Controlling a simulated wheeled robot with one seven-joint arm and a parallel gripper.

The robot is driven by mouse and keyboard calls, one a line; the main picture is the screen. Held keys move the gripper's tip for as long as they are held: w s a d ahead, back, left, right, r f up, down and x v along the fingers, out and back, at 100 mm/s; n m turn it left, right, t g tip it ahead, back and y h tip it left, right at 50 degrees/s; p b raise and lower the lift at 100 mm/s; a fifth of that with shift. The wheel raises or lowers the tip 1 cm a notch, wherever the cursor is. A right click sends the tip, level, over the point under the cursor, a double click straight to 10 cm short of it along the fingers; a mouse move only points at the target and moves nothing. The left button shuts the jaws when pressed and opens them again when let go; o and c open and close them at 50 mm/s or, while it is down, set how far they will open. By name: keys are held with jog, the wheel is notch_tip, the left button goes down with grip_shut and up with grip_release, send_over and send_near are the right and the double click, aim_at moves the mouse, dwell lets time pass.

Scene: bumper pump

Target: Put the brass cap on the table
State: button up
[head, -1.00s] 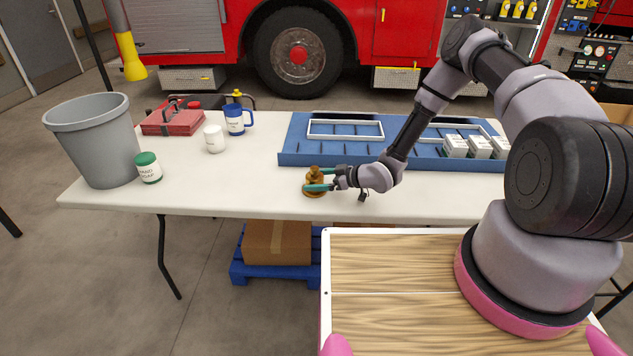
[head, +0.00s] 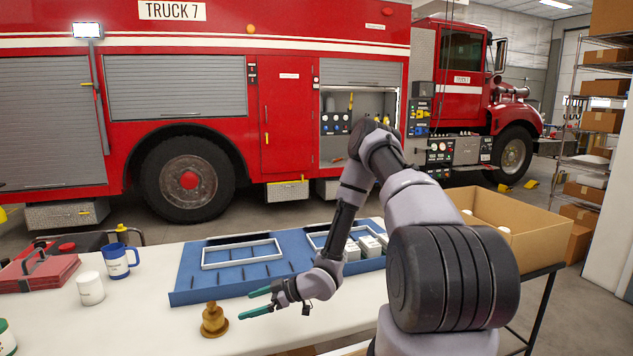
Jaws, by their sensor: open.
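The brass cap (head: 214,320) stands upright on the white table (head: 150,338), near its front edge. It has a wide round base and a narrower knob on top. My gripper (head: 254,301) is open just right of the cap, its teal fingers pointing left toward it. Nothing is between the fingers, and the cap looks clear of them.
A blue tray (head: 190,284) with white frames and small white boxes lies behind my gripper. A cardboard box (head: 535,219) stands at right.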

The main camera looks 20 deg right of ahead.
jog(key=w+d+r+m+h, duration=0.1)
jog(key=w+d+r+h, duration=0.3)
jog(key=w+d+r, duration=0.25)
jog(key=s+d+r+m+t+h, duration=0.1)
jog(key=d+r+m+h, duration=0.4)
jog(key=r, duration=0.7)
jog(key=s+d+r+m+t+h, duration=0.1)
jog(key=s+d+r+h, duration=0.1)
jog(key=d+r, duration=0.75)
jog(key=s+a+r+m+h, duration=0.1)
jog(key=s+r+m, duration=0.5)
jog(key=s+r, duration=0.7)
jog(key=s+a+r+m+y, duration=0.1)
jog(key=s+a+r+m, duration=0.1)
jog(key=s+r, duration=0.2)
jog(key=s+a+r+m+y, duration=0.1)
jog(key=s+r, duration=0.3)
jog(key=s, duration=0.6)
jog(key=shift+a+r+m, duration=0.15)
jog(key=shift+a+m, duration=0.45)
jog(key=shift+a, duration=0.25)
jog(key=shift+w, duration=0.1)
